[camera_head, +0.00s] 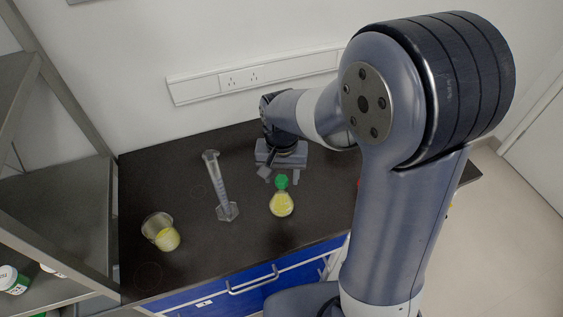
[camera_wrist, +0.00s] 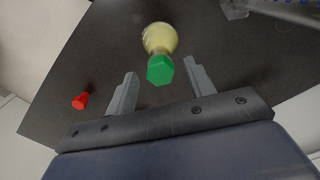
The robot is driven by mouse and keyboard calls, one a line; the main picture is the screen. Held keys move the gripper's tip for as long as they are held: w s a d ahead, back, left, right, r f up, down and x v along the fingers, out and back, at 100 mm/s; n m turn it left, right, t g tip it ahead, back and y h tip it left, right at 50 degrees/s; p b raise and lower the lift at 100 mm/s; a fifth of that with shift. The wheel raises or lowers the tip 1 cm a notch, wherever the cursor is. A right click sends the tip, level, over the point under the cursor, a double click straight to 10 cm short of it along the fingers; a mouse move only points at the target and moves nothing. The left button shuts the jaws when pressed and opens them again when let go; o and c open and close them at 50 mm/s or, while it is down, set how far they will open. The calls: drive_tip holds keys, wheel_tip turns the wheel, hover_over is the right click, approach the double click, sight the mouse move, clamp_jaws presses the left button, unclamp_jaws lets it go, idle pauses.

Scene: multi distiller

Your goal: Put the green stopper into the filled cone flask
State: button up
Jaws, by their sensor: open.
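The cone flask (camera_head: 281,206) holds yellow liquid and stands upright on the dark bench. It also shows in the wrist view (camera_wrist: 158,38). The green stopper (camera_head: 281,181) sits at the top of its neck; in the wrist view the stopper (camera_wrist: 160,70) covers the flask mouth, so how deep it is seated cannot be told. My gripper (camera_head: 280,176) is just behind the flask in the head view. In the wrist view my gripper (camera_wrist: 161,84) is open, with one finger on each side of the green stopper and visible gaps between; it holds nothing.
A measuring cylinder (camera_head: 220,187) stands left of the flask, and a beaker with yellow contents (camera_head: 161,232) stands farther left. A red stopper (camera_wrist: 80,100) lies on the bench in the wrist view. A metal shelf (camera_head: 62,205) borders the bench's left side.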

wheel_tip(320, 180, up, 10)
drive_tip(key=shift+b, duration=0.4)
drive_tip(key=shift+f, duration=0.15)
wheel_tip(320, 180, down, 10)
drive_tip(key=shift+f+p, duration=0.25)
drive_tip(key=shift+p, duration=0.25)
drive_tip(key=shift+r, duration=0.2)
idle(0.4)
